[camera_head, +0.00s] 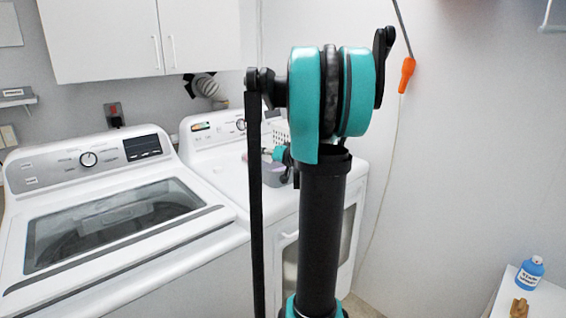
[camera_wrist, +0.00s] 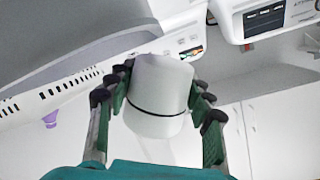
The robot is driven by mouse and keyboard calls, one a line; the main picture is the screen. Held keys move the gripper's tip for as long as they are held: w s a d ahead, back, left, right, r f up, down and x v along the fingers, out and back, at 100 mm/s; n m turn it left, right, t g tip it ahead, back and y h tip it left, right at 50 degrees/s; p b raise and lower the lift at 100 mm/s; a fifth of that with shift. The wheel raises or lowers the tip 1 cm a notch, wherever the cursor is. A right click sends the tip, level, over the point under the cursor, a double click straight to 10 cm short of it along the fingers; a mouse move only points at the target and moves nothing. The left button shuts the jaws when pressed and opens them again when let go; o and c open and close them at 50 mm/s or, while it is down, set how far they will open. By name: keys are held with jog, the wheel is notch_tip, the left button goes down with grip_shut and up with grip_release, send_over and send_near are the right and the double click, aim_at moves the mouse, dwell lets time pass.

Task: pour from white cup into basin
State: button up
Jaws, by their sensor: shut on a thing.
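The white cup (camera_wrist: 160,98) has a thin dark band and sits between the fingers of my gripper (camera_wrist: 161,80) in the wrist view. The fingers are shut on its sides. That view is turned over, so the cup's true tilt is hard to tell, and its inside is hidden. In the head view my gripper (camera_head: 279,153) is small, over the dryer top, partly behind my arm. A grey basin (camera_head: 274,173) shows in part below it. A large grey rounded surface (camera_wrist: 75,40) at the upper left of the wrist view appears to be this basin, close by.
A white slotted basket (camera_head: 281,133) stands behind, partly hidden by my arm. The washer (camera_head: 130,225) is left of the dryer (camera_head: 222,165). A blue bottle (camera_head: 531,273) and a wooden block (camera_head: 519,308) stand on a white surface at lower right. Cabinets (camera_head: 105,35) hang above.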

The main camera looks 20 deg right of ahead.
jog(key=shift+w+d+r+m, duration=0.1)
jog(key=shift+d+r+m, duration=0.1)
jog(key=shift+d+m, duration=0.2)
jog(key=shift+w+d+f+m+y, duration=0.1)
jog(key=shift+f+m+y, duration=0.25)
jog(key=shift+m, duration=0.25)
dwell(0.7)
jog(key=shift+r+m+g+y, duration=0.3)
jog(key=shift+r+m+y, duration=0.1)
jog(key=shift+m, duration=0.3)
dwell(0.5)
jog(key=shift+f+m+p, duration=0.35)
jog(key=shift+m+p, duration=0.05)
jog(key=shift+m, duration=0.2)
dwell(0.8)
jog(key=shift+d+r+m+y+p, duration=0.2)
jog(key=shift+r+m+y+p, duration=0.15)
jog(key=shift+m+y+p, duration=0.25)
dwell(0.8)
jog(key=shift+w+d+f+m+g+y, duration=0.3)
jog(key=shift+d+f+m, duration=0.1)
jog(key=shift+d+m, duration=0.35)
dwell(0.6)
jog(key=shift+r+m+p, duration=0.25)
jog(key=shift+m+p, duration=0.05)
jog(key=shift+m, duration=0.25)
dwell(0.4)
